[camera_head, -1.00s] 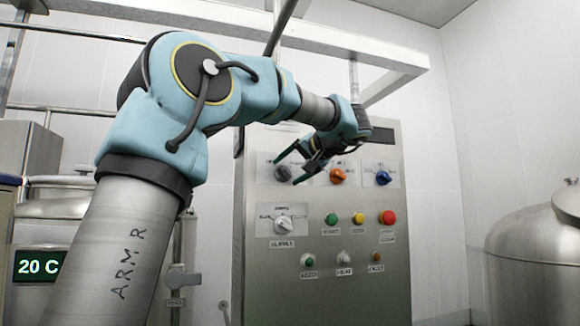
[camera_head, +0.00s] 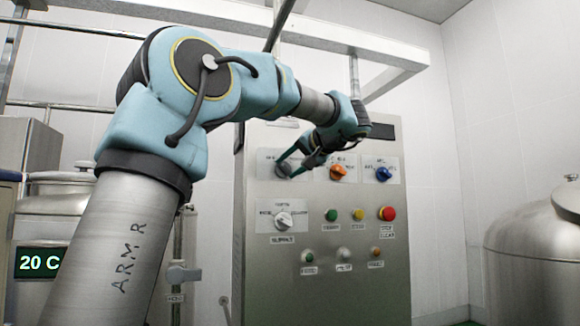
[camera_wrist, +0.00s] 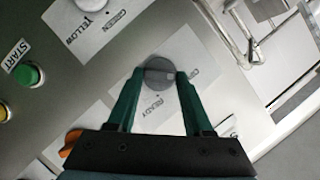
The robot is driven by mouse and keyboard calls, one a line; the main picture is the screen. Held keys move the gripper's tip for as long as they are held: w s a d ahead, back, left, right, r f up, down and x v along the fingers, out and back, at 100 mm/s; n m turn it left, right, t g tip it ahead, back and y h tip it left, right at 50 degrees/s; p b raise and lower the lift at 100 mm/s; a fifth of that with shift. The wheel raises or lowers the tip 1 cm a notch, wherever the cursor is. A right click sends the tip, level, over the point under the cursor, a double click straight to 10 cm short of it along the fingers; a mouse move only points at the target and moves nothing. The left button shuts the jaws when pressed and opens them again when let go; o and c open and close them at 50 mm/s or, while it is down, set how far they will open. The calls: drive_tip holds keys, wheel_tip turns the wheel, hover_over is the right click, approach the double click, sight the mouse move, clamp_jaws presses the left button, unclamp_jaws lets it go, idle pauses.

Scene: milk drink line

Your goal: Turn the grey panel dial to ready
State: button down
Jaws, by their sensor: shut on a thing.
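The grey panel dial (camera_wrist: 160,65) is a round knob on a white label plate (camera_wrist: 184,52) on the steel control panel. My gripper (camera_wrist: 160,75) has its two green fingers on opposite sides of the dial and is shut on it. The word READY is printed on the plate, between the dial and my gripper's body in the wrist view. Other words on the plate are hard to read, and I cannot tell where the dial points. In the head view my fingers partly cover the dial (camera_head: 283,170) at the panel's upper left.
An orange dial (camera_head: 338,172) and a blue dial (camera_head: 383,174) sit to the right in the same row. A pale dial (camera_head: 284,220) is below. Green (camera_head: 331,215), yellow (camera_head: 358,214) and red (camera_head: 387,213) buttons stand to its right. A steel tank (camera_head: 530,250) stands at right.

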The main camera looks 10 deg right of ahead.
idle(0.4)
drive_tip(key=m, duration=0.1)
drive_tip(key=m+y+b, duration=0.1)
drive_tip(key=shift+d+f+m+t, duration=0.2)
drive_tip(key=shift+m+t, duration=0.1)
drive_tip(key=shift+m, duration=0.1)
drive_tip(key=m+y+b, duration=0.1)
drive_tip(key=m, duration=0.1)
drive_tip(key=m+t+y+b, duration=0.1)
drive_tip(key=m+b, duration=0.1)
drive_tip(key=shift+f+m, duration=0.3)
drive_tip(key=shift+f, duration=0.05)
drive_tip(key=m+t+b, duration=0.2)
drive_tip(key=m+b, duration=0.1)
drive_tip(key=m, duration=0.1)
drive_tip(key=shift+a+f, duration=0.1)
drive_tip(key=shift+f, duration=0.1)
drive_tip(key=m+t+b, duration=0.2)
drive_tip(key=m, duration=0.3)
drive_tip(key=shift+a+b, duration=0.1)
drive_tip(key=shift+b, duration=0.3)
drive_tip(key=shift+m+h, duration=0.4)
drive_tip(key=shift+c, duration=1.5)
unclamp_jaws()
drive_tip(key=b+v, duration=0.4)
drive_tip(key=v, duration=0.6)
drive_tip(key=shift+s+f, duration=0.2)
drive_tip(key=shift+s, duration=0.1)
